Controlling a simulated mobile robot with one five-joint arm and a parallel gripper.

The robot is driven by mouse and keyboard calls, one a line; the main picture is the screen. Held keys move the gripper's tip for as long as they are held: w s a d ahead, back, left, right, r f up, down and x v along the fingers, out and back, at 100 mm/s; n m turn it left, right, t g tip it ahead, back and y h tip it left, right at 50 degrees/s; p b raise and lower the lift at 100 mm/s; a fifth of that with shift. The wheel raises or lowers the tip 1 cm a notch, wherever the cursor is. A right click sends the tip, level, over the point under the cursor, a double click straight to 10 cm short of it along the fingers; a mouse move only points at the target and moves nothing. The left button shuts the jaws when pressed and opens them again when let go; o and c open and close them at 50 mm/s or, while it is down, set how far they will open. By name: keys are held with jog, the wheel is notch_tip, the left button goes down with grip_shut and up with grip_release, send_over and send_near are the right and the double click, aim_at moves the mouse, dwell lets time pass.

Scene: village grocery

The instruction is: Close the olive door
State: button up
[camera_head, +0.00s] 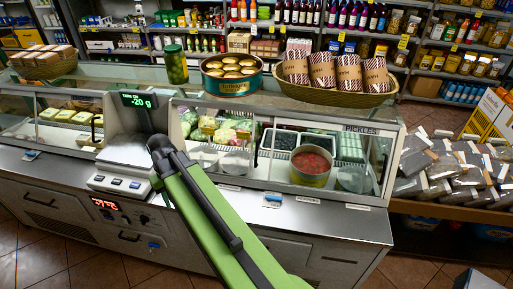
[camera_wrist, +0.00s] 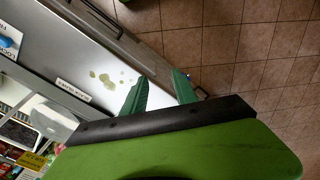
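The glass-fronted counter case (camera_head: 265,118) spans the middle of the head view. Its right section carries a PICKLES label and holds a large open tin (camera_head: 311,165) and trays. I cannot read an olive label, so I cannot tell which panel is the olive door or how far open it is. My gripper (camera_wrist: 161,88) shows in the wrist view, its two green fingers apart with nothing between them. In the head view my arm crosses the counter and my gripper's fingers cannot be made out.
A scale (camera_head: 125,155) reading -20 g stands left of my arm. A jar (camera_head: 173,64), a round tin (camera_head: 231,76) and a basket of packets (camera_head: 335,92) sit on the case top. Greenish spots (camera_wrist: 104,80) mark the steel ledge. Tiled floor (camera_wrist: 255,55) is clear.

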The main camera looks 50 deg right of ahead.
jog(key=w+d+r+m+y+p, duration=0.1)
jog(key=d+r+p, duration=0.3)
jog(key=d, duration=0.6)
jog(key=d+r+m+p, duration=0.1)
jog(key=d+r+p, duration=0.2)
jog(key=d+r, duration=0.45)
notch_tip(320, 180, up, 3)
jog(key=m+t+p, duration=0.1)
jog(key=m+p, duration=0.1)
jog(key=p, duration=0.2)
send_over(257, 150)
jog(key=w+a, duration=0.2)
jog(key=a, duration=0.2)
jog(key=s+d+r+y+p, duration=0.1)
jog(key=s+d+r+p, duration=0.2)
jog(key=d, duration=0.5)
jog(key=shift+t, duration=0.4)
jog(key=b+x, duration=0.6)
jog(key=s+b+x, duration=0.1)
jog(key=b+x, duration=1.1)
jog(key=shift+s+a+f, duration=0.15)
grip_shut()
